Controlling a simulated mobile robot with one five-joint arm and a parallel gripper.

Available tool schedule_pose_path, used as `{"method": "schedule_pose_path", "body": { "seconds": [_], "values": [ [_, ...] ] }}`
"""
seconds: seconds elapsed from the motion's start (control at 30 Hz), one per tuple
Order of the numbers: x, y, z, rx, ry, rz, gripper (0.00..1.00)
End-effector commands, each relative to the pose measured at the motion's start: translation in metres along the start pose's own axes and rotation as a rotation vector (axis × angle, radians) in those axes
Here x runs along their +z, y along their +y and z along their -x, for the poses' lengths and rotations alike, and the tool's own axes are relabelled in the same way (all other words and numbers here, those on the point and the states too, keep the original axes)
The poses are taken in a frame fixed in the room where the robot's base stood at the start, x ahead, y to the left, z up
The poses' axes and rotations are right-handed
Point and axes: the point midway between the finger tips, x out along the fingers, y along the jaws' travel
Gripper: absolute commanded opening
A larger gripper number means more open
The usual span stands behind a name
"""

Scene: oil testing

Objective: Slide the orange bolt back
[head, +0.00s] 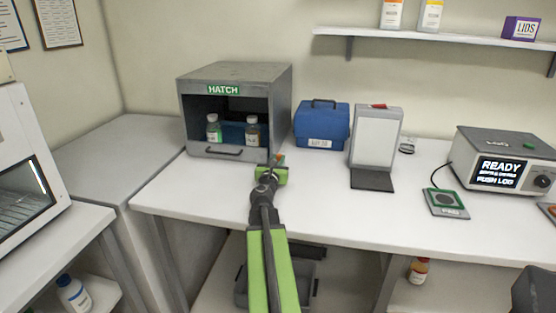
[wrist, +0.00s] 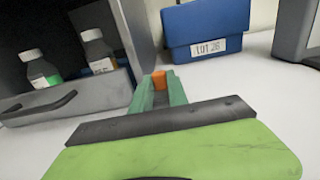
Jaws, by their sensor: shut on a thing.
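The orange bolt (wrist: 158,80) is small and sits between the two green fingers of my gripper (wrist: 158,90) in the wrist view. My gripper is shut on it, by the lower right front corner of the grey hatch box (wrist: 143,30). In the head view a bit of orange (head: 282,157) shows at the end of my gripper (head: 276,162). The hatch box (head: 240,73) has an open dark front with a handled front panel (head: 227,153) along its bottom. Most of the bolt is hidden by the fingers.
Two capped bottles (head: 213,129) (head: 252,131) stand inside the hatch. A blue case (head: 321,126) stands right of it, then a white upright panel (head: 376,138). A READY device (head: 507,158) is at the right. The white bench top (head: 320,205) is clear in front.

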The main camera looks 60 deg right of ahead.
Motion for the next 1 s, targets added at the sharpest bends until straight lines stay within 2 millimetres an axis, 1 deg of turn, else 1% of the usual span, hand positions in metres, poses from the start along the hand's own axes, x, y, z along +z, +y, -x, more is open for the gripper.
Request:
{"method": "schedule_pose_path", "body": {
  "seconds": [0.03,0.2,0.23,0.37,0.4,0.67,0.77,1.0],
  "values": [
    [0.0,-0.003,0.0,-0.009,0.0,0.0,0.0],
    [0.0,-0.002,0.001,-0.01,0.0,0.001,0.0],
    [0.0,-0.001,0.001,-0.009,0.0,0.001,0.23],
    [0.0,0.003,0.002,-0.004,0.0,0.001,0.4],
    [0.0,0.004,0.002,-0.002,0.0,0.001,0.42],
    [0.0,0.009,0.006,0.005,0.0,0.001,0.42],
    [0.0,0.012,0.016,0.007,0.0,0.001,0.42],
    [0.0,0.022,0.053,0.009,0.0,0.002,0.42]
  ]
}}
